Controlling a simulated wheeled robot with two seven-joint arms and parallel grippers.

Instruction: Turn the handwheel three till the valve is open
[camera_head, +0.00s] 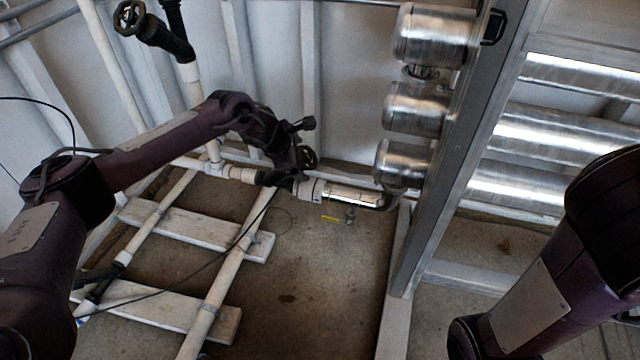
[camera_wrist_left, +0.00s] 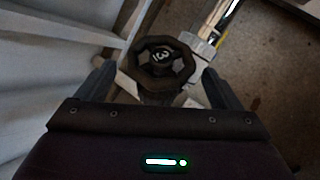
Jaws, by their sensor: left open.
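Handwheel three (camera_wrist_left: 162,62) is a dark, many-sided wheel with a white 3 on its hub, near the top middle of the left wrist view. In the head view the dark wheel (camera_head: 308,158) shows partly beside my left gripper, above the pipe valve. My left gripper (camera_head: 299,142) is open. In the left wrist view its two fingers stand on either side of the wheel, with gaps visible. I cannot tell how far the fingertips are above or below the rim. My right gripper is out of view; only its arm shows at the right.
Another dark handwheel (camera_head: 131,17) is at the upper left. Steel cylinders (camera_head: 415,108) and a metal frame post (camera_head: 445,150) stand right of the valve. A yellow lever (camera_head: 331,219) hangs below the pipe. White pipes (camera_head: 212,300) and boards (camera_head: 190,230) lie on the floor.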

